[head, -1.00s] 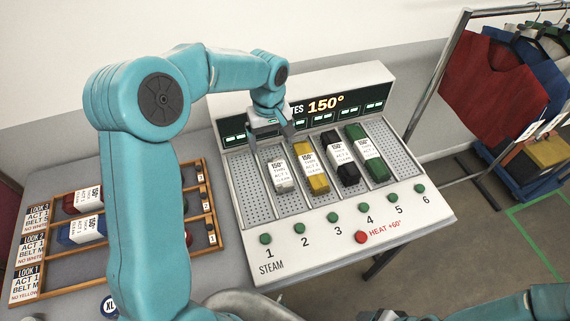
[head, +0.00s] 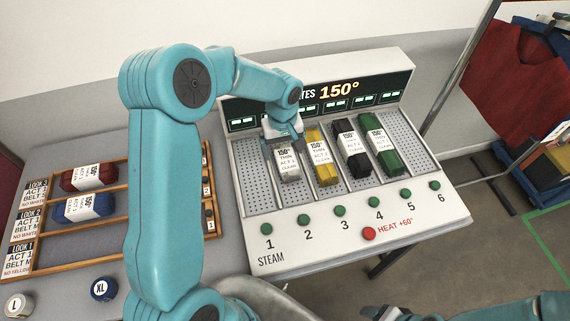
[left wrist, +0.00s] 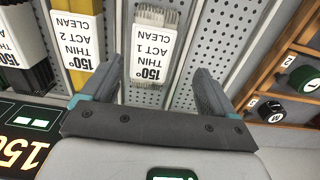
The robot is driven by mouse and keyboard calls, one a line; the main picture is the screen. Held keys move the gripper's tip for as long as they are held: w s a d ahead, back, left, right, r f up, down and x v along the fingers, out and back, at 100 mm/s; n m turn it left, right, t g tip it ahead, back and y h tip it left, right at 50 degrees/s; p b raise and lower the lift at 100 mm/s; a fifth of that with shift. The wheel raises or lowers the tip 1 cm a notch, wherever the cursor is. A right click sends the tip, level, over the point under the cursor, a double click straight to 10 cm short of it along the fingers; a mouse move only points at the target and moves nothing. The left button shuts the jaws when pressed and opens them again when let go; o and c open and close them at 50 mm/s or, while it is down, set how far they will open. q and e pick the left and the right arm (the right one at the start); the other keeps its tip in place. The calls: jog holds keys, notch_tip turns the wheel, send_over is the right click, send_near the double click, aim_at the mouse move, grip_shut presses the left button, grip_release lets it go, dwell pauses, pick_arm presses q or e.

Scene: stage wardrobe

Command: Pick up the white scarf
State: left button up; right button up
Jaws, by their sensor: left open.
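The white scarf (head: 288,167) is folded, with a paper band reading 150°, THIN, ACT 1, CLEAN. It lies in the second bay of the steam plate panel (head: 345,238), between an empty bay and the yellow scarf. My left gripper (head: 282,143) is open at the scarf's back end. In the left wrist view the white scarf (left wrist: 152,45) shows ahead and between the open fingers of my left gripper (left wrist: 168,75), with a gap to each finger. My right gripper (head: 382,313) shows only in part at the bottom edge; its jaws cannot be made out.
The yellow scarf (head: 323,170), black scarf (head: 355,165) and green scarf (head: 384,158) lie in the bays to the right. A wooden tray (head: 125,240) holds a red bundle (head: 88,177) and a blue bundle (head: 82,207). A red heat button (head: 368,233) is in front.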

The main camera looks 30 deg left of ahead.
aim_at(287, 158)
pick_arm(q)
jog(key=f, duration=0.1)
jog(key=w+f+b, duration=0.1)
jog(key=f, duration=0.2)
jog(key=shift+w+d+f+b, duration=0.3)
jog(key=shift+d+f+b, duration=0.05)
jog(key=shift+f+b, duration=0.05)
jog(key=shift+a+f, duration=0.15)
jog(key=shift+f, duration=0.15)
jog(key=shift+s+a+r, duration=0.1)
jog(key=shift+s, duration=0.15)
jog(key=shift+r, duration=0.1)
jog(key=shift+w+d, duration=0.15)
jog(key=shift+d, duration=0.1)
jog(key=c, duration=1.1)
jog(key=shift+a, duration=0.15)
jog(key=shift+c, duration=0.2)
